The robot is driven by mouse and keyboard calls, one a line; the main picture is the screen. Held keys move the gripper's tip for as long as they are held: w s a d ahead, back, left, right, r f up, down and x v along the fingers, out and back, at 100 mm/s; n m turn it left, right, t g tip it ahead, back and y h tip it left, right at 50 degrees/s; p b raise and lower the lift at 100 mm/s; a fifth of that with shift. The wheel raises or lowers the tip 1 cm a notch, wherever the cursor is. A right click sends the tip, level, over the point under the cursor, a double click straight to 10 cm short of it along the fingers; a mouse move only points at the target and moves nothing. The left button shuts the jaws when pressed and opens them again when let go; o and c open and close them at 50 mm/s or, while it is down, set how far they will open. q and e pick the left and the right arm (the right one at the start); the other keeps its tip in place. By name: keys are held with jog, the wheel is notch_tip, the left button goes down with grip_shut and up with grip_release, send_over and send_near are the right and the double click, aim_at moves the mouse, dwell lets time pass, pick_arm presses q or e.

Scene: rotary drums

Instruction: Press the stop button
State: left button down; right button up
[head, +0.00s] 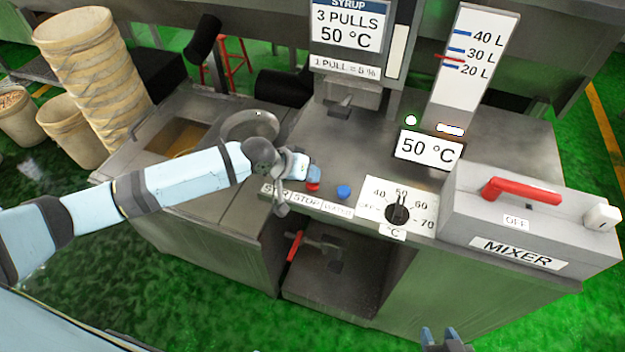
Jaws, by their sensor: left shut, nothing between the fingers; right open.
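The red stop button (313,187) sits on the grey machine's top, just behind the STOP label (307,199). It is partly hidden by my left gripper (314,174), which is shut and empty. The blue fingertips are right over the red button; I cannot tell whether they touch it. My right gripper (446,338) is open and empty at the bottom edge, low in front of the machine and far from the button.
A blue button (344,191) is right of the red one. A temperature dial (397,213) and mixer box (530,225) with a red handle (522,190) stand further right. A red-handled valve (295,246) is below. Stacked buckets (85,75) stand at left.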

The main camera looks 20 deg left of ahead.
pick_arm(q)
jog(key=shift+r+p, duration=1.05)
jog(key=shift+p, duration=0.1)
notch_tip(320, 180, up, 5)
jog(key=p, duration=0.4)
jog(key=shift+f+p, duration=0.2)
jog(key=shift+p, duration=0.2)
jog(key=shift+r, duration=0.15)
